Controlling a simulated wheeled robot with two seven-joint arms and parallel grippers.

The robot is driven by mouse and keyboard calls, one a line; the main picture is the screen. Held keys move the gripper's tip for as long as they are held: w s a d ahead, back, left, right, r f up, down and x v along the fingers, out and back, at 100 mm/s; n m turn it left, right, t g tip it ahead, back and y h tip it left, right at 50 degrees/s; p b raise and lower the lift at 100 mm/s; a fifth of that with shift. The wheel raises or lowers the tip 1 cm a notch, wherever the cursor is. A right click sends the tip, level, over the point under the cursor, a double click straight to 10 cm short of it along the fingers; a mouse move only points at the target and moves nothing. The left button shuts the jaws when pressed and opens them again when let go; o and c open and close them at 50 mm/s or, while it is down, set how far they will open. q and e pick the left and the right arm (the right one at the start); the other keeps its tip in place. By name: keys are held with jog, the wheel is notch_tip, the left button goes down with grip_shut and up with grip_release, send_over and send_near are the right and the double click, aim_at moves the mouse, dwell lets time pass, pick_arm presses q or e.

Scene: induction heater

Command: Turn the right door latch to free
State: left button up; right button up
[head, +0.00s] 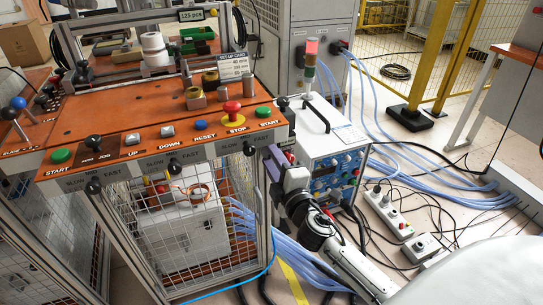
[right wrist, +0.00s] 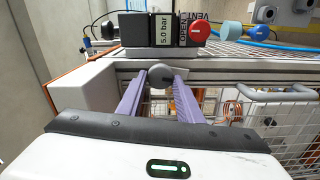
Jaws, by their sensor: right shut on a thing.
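My right gripper (head: 274,155) comes in from the lower right in the head view. It is at the right front corner of the machine, just below the orange control panel. In the right wrist view, its two purple fingers (right wrist: 160,80) are closed around a dark grey rounded knob (right wrist: 160,74), which looks like the right door latch. The knob sits on the grey frame rail, and the fingers touch its two sides. In the head view this knob is hidden by the gripper, so its turn angle cannot be told. My left gripper is not in view.
A white control unit (head: 324,150) with blue knobs stands close right of my gripper. A mesh door (head: 180,232) fills the machine's front. Blue hoses (head: 420,170) and a power strip (head: 388,212) lie on the floor. A pressure display (right wrist: 164,29) is above the knob.

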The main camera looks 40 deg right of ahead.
jog(key=shift+f+n, duration=0.1)
jog(key=shift+n, duration=0.7)
jog(key=o, duration=1)
jog(key=shift+s, duration=0.15)
jog(key=b+v, duration=0.1)
jog(key=v, duration=0.9)
